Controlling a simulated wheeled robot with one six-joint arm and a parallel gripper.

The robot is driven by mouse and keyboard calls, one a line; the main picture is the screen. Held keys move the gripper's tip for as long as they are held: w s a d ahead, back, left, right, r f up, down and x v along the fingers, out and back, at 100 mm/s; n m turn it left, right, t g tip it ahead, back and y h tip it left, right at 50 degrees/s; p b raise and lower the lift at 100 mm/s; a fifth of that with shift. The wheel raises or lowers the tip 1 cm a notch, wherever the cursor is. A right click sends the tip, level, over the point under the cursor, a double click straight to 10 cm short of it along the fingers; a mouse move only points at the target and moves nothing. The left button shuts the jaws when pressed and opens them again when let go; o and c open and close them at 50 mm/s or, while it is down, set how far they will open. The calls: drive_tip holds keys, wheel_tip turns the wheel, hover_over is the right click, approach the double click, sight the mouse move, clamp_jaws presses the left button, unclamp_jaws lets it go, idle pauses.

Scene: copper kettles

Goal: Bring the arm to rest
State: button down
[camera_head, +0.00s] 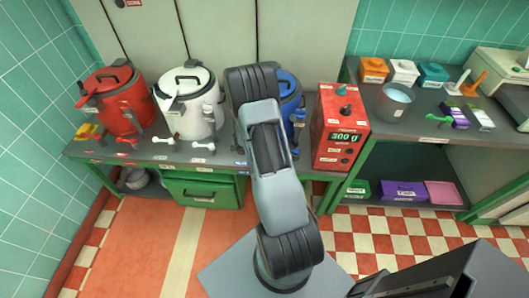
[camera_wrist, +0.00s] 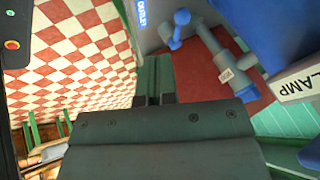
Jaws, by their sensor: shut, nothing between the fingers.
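My arm (camera_head: 275,175) rises from the front and reaches up over the bench, bent at a joint in front of the blue kettle. My gripper (camera_wrist: 153,80) shows in the wrist view with its dark fingers together and nothing between them. In the head view it is hidden behind the arm. The blue kettle (camera_head: 289,95) is partly covered by the arm. Its blue tap (camera_wrist: 181,24) shows in the wrist view beyond the fingertips, apart from them as far as I can tell.
A red kettle (camera_head: 120,100) and a white kettle (camera_head: 188,103) stand left on the bench. A red scale box (camera_head: 341,128) reading 300 g stands right of the arm. A side counter (camera_head: 420,106) holds a pot (camera_head: 395,102) and small boxes. The checkered floor (camera_head: 385,230) shows open room.

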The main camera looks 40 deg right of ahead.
idle(0.4)
drive_tip(key=w+a+n+t+y, duration=0.2)
drive_tip(key=w+a+n+y, duration=0.15)
drive_tip(key=a+n, duration=0.3)
drive_tip(key=s+a+r+n+y, duration=0.2)
drive_tip(key=a+r+n+y, duration=0.3)
drive_tip(key=a+r+n, duration=0.4)
drive_tip(key=s+a+r+n, duration=0.3)
drive_tip(key=s+r, duration=0.1)
drive_tip(key=r, duration=0.2)
drive_tip(key=s+a+r+n+h, duration=0.1)
drive_tip(key=s+a+r+n, duration=0.2)
drive_tip(key=r, duration=0.4)
drive_tip(key=s+a+r+n+t, duration=0.1)
drive_tip(key=s+a+r+n, duration=0.1)
drive_tip(key=s+r+n, duration=0.2)
drive_tip(key=shift+s+a+r+h, duration=0.4)
drive_tip(key=shift+s+r, duration=0.9)
drive_tip(key=shift+r, duration=0.3)
